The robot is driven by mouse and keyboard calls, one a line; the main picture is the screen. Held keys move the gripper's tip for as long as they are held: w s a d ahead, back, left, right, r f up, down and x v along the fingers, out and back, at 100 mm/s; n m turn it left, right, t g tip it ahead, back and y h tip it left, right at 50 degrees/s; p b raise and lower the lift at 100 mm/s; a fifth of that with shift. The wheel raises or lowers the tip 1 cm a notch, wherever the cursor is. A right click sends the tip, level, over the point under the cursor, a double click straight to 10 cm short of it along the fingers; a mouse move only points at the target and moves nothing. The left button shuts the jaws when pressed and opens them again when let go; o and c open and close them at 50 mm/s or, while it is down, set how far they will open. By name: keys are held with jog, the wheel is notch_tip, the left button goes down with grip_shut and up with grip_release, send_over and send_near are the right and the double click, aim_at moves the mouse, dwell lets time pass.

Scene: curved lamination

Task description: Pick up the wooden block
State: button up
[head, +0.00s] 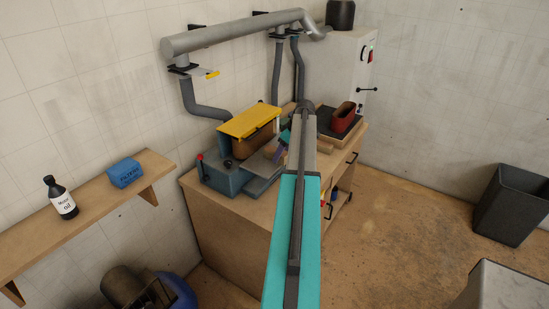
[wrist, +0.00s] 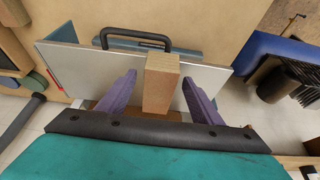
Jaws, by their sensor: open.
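The wooden block (wrist: 160,94) is a light brown, upright rectangular piece in the middle of the wrist view. It stands against a pale grey plate (wrist: 215,78). My gripper (wrist: 158,77) is open, with one purple finger on each side of the block. Gaps show between the block and both fingers, so it is not gripped. In the head view my gripper (head: 281,150) is small and partly hidden behind my arm, over the workbench machine. I cannot clearly make out the block there.
The workbench (head: 230,225) carries a blue-grey machine (head: 222,180) with a yellow-topped part (head: 250,120). A red container (head: 343,115) sits at its back right. A black handle (wrist: 138,36) rises behind the plate. A dark bin (head: 512,205) stands on open floor at right.

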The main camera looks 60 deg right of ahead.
jog(key=shift+c, duration=0.4)
jog(key=c, duration=1.2)
jog(key=shift+o, duration=0.2)
jog(key=shift+r, duration=0.15)
jog(key=shift+r+b, duration=1.15)
jog(key=shift+r, duration=0.45)
jog(key=s+a+r+b, duration=0.1)
jog(key=s+a+b, duration=0.3)
jog(key=s+a, duration=0.6)
jog(key=shift+a+r+b, duration=0.25)
jog(key=shift+a+b, duration=0.15)
jog(key=shift+a, duration=0.9)
